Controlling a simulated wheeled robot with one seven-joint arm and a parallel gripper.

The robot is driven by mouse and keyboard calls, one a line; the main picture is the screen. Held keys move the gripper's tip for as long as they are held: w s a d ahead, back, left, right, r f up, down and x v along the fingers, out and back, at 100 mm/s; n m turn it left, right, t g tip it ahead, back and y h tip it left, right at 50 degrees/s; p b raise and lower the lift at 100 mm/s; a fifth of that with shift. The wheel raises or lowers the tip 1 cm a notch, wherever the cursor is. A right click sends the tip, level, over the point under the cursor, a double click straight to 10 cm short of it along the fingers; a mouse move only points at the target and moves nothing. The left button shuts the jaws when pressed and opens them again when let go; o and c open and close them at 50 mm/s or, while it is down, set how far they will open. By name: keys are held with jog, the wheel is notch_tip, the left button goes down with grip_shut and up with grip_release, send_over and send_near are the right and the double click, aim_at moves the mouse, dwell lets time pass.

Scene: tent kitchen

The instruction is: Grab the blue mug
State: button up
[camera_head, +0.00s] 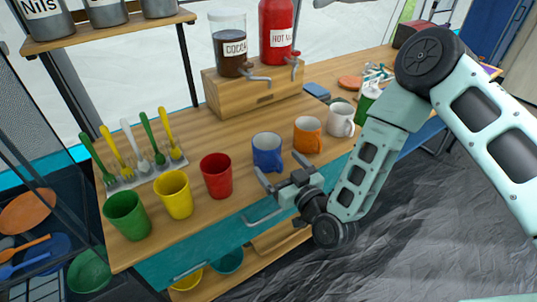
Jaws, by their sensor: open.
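The blue mug (267,153) stands upright on the wooden counter, in a row between the red cup and the orange mug. Its handle shows on its lower right side. My gripper (280,169) is at the counter's front edge, just in front of the blue mug. Its two dark fingers are spread, one toward the mug's lower left and one toward its right near the handle. Nothing is seen held between them. I cannot tell whether a finger touches the mug.
A red cup (217,176) stands left of the mug, an orange mug (308,135) close on its right, then a white mug (341,119). A wooden box (254,92) with two dispensers stands behind. Yellow (174,195) and green (127,216) cups stand further left. Bare counter lies behind the mug.

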aim_at(275, 159)
jog(key=shift+p+x, duration=0.3)
jog(key=shift+x, duration=1.55)
jog(key=shift+r, duration=0.1)
jog(key=c, duration=1.1)
